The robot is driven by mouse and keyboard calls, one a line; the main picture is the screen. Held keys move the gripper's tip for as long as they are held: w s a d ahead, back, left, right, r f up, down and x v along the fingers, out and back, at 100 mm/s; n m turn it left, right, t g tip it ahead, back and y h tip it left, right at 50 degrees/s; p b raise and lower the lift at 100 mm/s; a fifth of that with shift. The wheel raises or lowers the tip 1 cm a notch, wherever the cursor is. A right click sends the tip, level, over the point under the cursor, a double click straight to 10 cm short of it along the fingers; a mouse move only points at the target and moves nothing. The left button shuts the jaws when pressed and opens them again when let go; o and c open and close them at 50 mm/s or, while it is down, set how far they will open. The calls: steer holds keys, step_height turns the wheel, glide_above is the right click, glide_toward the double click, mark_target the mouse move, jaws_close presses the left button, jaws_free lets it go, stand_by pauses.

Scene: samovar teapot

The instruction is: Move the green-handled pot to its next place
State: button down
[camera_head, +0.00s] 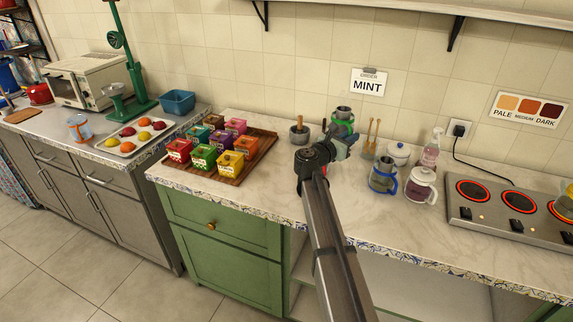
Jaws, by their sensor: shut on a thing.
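The green-handled pot (344,111) shows as a small grey metal vessel with a green band and handle, near the back of the marble counter. My gripper (342,141) is at the near side of the pot, shut on it. My arm comes up from the bottom of the picture and partly hides the pot's lower part. I cannot tell whether the pot rests on the counter or is held just above it.
A stone mortar (299,134) stands left of the pot. The hotplate (480,226) has glowing red burners. Coloured boxes fill a wooden tray (262,146).

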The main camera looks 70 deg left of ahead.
steer(key=s+a+f+y, duration=0.1)
steer(key=s+a, duration=0.4)
steer(key=s, duration=0.3)
steer(key=s+a+f, duration=0.2)
steer(key=s+a, duration=0.3)
steer(key=s, duration=0.2)
steer(key=shift+n, duration=0.4)
steer(key=shift+s+f, duration=0.2)
steer(key=shift+f, duration=2.3)
steer(key=shift+s+f, duration=0.15)
steer(key=shift+f, duration=2.3)
steer(key=shift+f, duration=0.1)
steer(key=c, duration=1.6)
jaws_free()
steer(key=shift+f, duration=0.1)
steer(key=o, duration=0.5)
